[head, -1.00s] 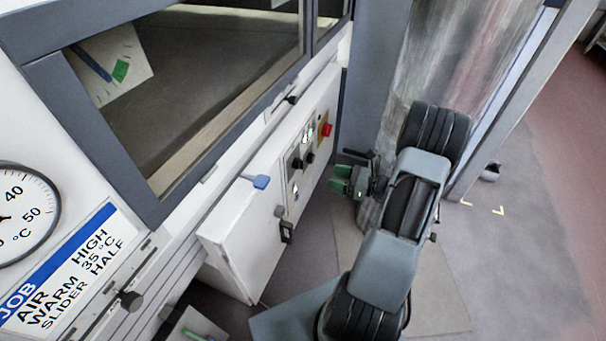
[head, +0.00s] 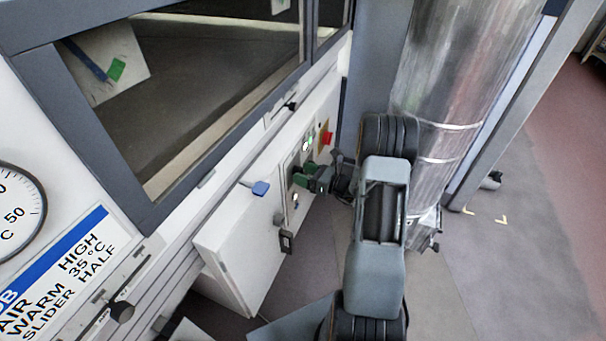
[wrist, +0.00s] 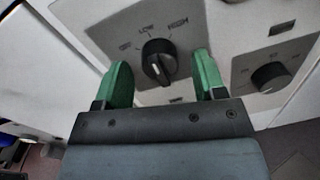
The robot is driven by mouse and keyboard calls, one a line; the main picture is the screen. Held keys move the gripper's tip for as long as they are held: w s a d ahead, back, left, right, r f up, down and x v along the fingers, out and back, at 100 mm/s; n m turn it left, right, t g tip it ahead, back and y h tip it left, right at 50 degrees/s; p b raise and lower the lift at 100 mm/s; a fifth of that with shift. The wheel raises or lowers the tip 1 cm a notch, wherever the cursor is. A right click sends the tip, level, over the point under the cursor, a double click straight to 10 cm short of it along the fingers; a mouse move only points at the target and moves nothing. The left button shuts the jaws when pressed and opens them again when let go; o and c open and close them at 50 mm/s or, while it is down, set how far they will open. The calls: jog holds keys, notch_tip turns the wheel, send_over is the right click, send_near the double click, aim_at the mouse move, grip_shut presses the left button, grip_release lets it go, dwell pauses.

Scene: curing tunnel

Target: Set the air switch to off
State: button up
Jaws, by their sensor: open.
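A black rotary knob (wrist: 159,58) on the pale control panel has labels around it that look like OFF, LOW and HIGH; it appears to be the air switch. A white mark shows on its face, but I cannot tell surely which label it points to. My gripper (wrist: 162,62) is open, its green fingers on either side of the knob in the wrist view, with no clear contact. In the head view my gripper (head: 311,178) is at the panel (head: 280,190) and hides the knob there.
A second black knob (wrist: 270,77) sits to the right in the wrist view. A red button (head: 326,138) and green lights are higher on the panel. A blue-tipped lever (head: 260,188) sticks out at left. A job card (head: 70,270) reads AIR HIGH, WARM 35 °C, SLIDER HALF.

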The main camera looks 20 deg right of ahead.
jog(key=shift+w+a, duration=0.25)
jog(key=c, duration=0.9)
jog(key=shift+n+b, duration=0.3)
jog(key=shift+b, duration=0.05)
jog(key=shift+f+n+b, duration=0.15)
jog(key=shift+n+b, duration=0.4)
jog(key=shift+n, duration=0.05)
jog(key=n+b, duration=0.4)
jog(key=shift+f, duration=0.1)
jog(key=n+b, duration=0.3)
jog(key=n, duration=0.1)
jog(key=shift+y, duration=0.3)
jog(key=shift+r+n+b, duration=0.25)
jog(key=shift+n+b, duration=0.05)
